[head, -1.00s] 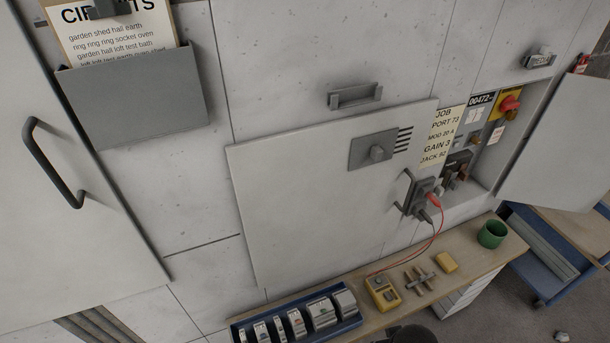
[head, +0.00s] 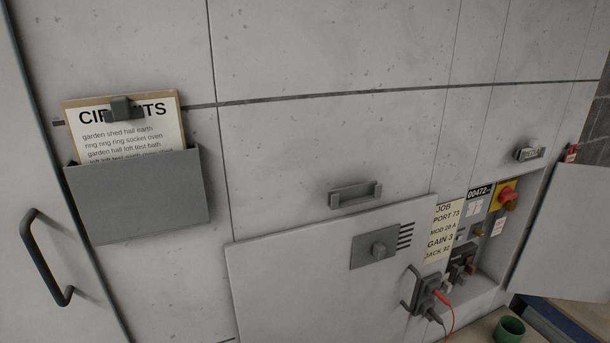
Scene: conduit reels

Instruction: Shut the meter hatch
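The meter hatch appears to be the pale door (head: 575,232) at the right edge of the wall recess (head: 483,287). It stands swung open to the right, and its right part runs out of the picture. Inside the recess are a meter with the digits 00472 (head: 480,192), a red knob (head: 508,198) on a yellow plate, and dark fittings (head: 460,264). Neither gripper is in view.
A grey plug block (head: 428,293) with a red lead (head: 452,318) sits near the recess's lower left. A green cup (head: 509,329) stands on the bench below. A document pocket (head: 140,200) and a black door handle (head: 45,258) are at the left.

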